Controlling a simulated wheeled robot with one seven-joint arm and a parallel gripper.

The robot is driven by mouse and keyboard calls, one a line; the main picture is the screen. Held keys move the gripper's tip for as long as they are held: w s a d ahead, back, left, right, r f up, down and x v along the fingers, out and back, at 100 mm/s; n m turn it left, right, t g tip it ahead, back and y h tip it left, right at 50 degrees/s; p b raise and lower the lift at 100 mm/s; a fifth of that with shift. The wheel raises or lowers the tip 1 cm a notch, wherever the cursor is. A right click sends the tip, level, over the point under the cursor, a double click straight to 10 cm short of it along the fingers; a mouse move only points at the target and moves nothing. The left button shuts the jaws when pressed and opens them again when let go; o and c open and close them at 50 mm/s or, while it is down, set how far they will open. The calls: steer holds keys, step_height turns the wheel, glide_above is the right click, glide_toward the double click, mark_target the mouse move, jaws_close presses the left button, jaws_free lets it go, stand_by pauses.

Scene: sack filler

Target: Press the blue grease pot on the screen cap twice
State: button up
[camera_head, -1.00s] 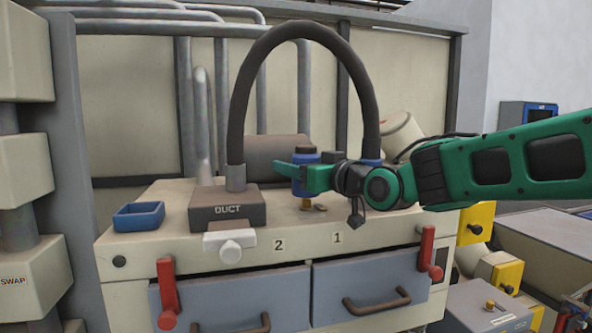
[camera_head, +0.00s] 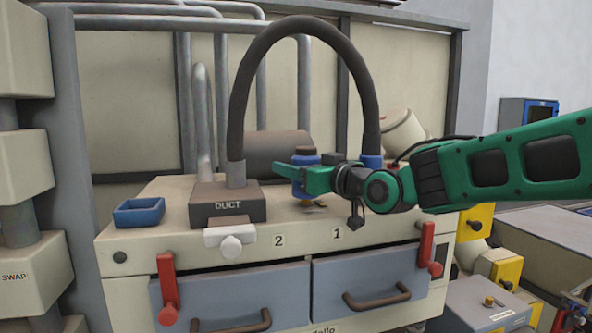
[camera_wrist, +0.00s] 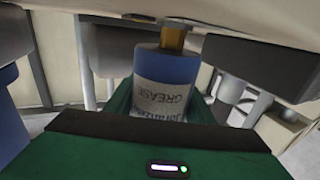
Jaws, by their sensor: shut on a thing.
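The blue grease pot (camera_head: 305,158) stands over the cream machine top (camera_head: 375,226), right of the DUCT block. My green gripper (camera_head: 305,180) is shut on the pot at its side. In the wrist view, the pot (camera_wrist: 164,70) shows a pale label reading GREASE, upside down, with a brass tip (camera_wrist: 174,37) at its end towards the cream surface. In the head view, a small brass-coloured part shows just below the pot. I cannot make out the screen cap clearly, nor whether the tip touches it.
The dark DUCT block (camera_head: 228,206) stands left of the pot, with a black hose (camera_head: 238,105) arching over my gripper. A blue tray (camera_head: 139,212) sits at the machine's left. Red levers (camera_head: 168,290) flank two grey drawers (camera_head: 372,278) in front.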

steer(key=shift+f, duration=0.25)
steer(key=shift+r, duration=0.95)
stand_by(0.4)
steer(key=shift+r, duration=2.5)
steer(key=shift+s, duration=0.1)
